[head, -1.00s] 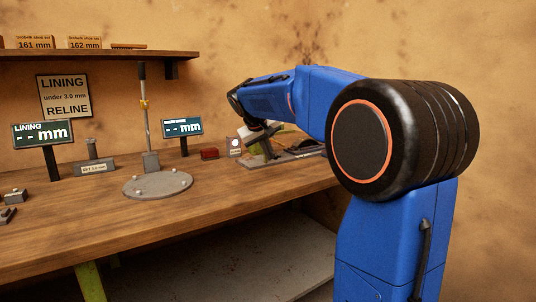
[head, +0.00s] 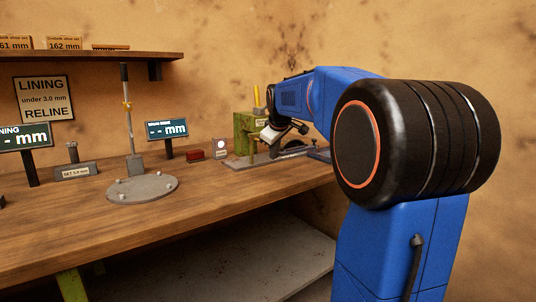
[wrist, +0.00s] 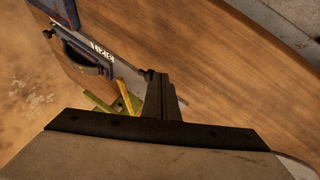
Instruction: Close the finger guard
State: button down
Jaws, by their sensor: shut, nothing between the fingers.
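I cannot make out which part is the finger guard. My gripper (head: 272,133) is beside the machine, pointing down; its tips are too small to tell in the head view. In the wrist view my gripper's black fingers (wrist: 160,92) are together with nothing between them. A yellow bar (wrist: 128,97) and green parts (wrist: 98,103) show just left of the fingers, partly hidden; I cannot tell whether they touch.
A dark plate with white lettering and a handle (wrist: 85,58) lies near the machine. The bench front (head: 230,190) is clear.

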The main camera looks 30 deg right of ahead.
aim_at(282, 153)
jog(key=shift+w+d, duration=0.15)
jog(key=shift+d, duration=1)
jog(key=shift+w+d, duration=0.15)
jog(key=shift+d, duration=0.95)
jog(key=w+d+n+y, duration=0.6)
jog(key=w+d+n, duration=0.3)
jog(key=n, duration=0.2)
jog(key=shift+w+d+y, duration=0.25)
jog(key=shift+d+y, duration=0.15)
jog(key=shift+r, duration=0.1)
